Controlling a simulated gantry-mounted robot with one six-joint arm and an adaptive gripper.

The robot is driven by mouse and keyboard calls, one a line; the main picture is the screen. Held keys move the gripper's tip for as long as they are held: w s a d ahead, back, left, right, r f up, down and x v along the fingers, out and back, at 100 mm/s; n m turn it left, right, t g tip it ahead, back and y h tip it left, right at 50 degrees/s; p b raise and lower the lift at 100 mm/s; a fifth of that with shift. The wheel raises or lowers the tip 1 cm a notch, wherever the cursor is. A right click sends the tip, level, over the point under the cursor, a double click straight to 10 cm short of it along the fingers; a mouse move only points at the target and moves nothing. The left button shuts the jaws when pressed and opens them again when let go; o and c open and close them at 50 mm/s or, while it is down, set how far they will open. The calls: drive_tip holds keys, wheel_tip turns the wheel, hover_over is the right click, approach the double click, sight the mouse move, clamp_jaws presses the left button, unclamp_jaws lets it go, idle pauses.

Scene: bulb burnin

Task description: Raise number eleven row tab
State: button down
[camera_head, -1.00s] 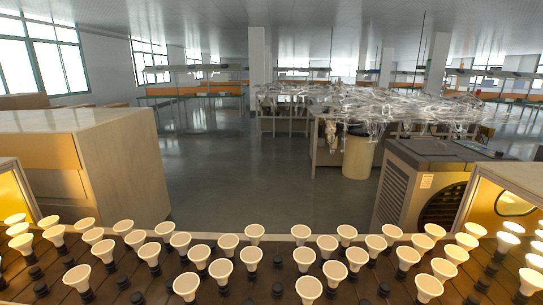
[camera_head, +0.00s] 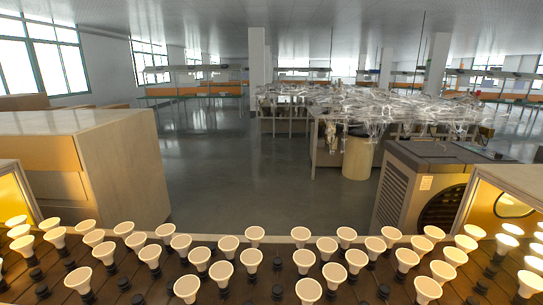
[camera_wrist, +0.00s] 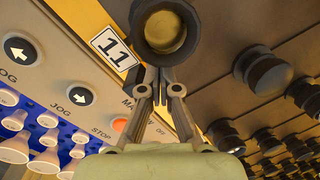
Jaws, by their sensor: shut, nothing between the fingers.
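In the wrist view a white tag with a black "11" (camera_wrist: 113,48) sits on a yellow strip at the edge of a grey control panel. My gripper (camera_wrist: 163,92) is shut and empty. Its fingertips lie right of and below the tag in the picture. Just beyond the fingertips is a dark round socket (camera_wrist: 166,30) with a brassy inside, partly overlapped by them. I cannot tell whether they touch it. No separate raised tab can be made out beside the number. My gripper does not show in the head view.
The panel has JOG arrow buttons (camera_wrist: 81,96) and an orange button (camera_wrist: 120,125). More dark sockets (camera_wrist: 264,72) line the brown slats at right. In the head view, rows of lit bulbs (camera_head: 250,258) and some empty sockets fill the front. Open floor (camera_head: 250,190) lies beyond.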

drive_tip(key=shift+s+r+p, duration=0.3)
drive_tip(key=shift+p, duration=0.45)
idle(0.4)
drive_tip(key=shift+s+r+p, duration=0.15)
drive_tip(key=shift+s+p, duration=0.3)
drive_tip(key=shift+p, duration=0.3)
idle(0.9)
drive_tip(key=shift+r, duration=0.1)
drive_tip(key=shift+w+r+p, duration=0.1)
drive_tip(key=shift+r+p, duration=0.25)
drive_tip(key=shift+w+r+p, duration=0.4)
drive_tip(key=shift+w+r, duration=0.05)
drive_tip(key=shift+r, duration=0.2)
wheel_tip(320, 180, up, 6)
drive_tip(key=p, duration=0.6)
